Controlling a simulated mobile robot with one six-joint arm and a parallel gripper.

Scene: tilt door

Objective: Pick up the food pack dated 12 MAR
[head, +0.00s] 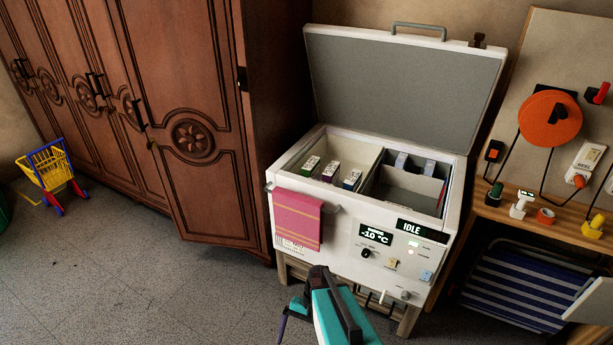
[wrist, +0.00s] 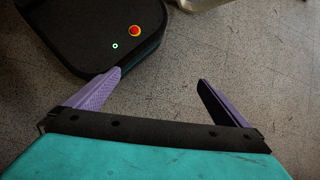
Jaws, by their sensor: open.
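In the head view, a white chest freezer (head: 342,228) stands with its lid (head: 400,85) raised. My gripper (wrist: 162,88) is open and empty in the wrist view, pointing at the floor. In the head view my teal arm end is low in front of the freezer, well apart from the packs.
The freezer's right compartment (head: 410,188) holds grey panels or packs. A pink towel (head: 297,218) hangs on its front; the display (head: 377,234) reads -10 °C. A wardrobe (head: 180,110) stands left, a control board (head: 550,100) right. A toy cart (head: 50,172) stands far left.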

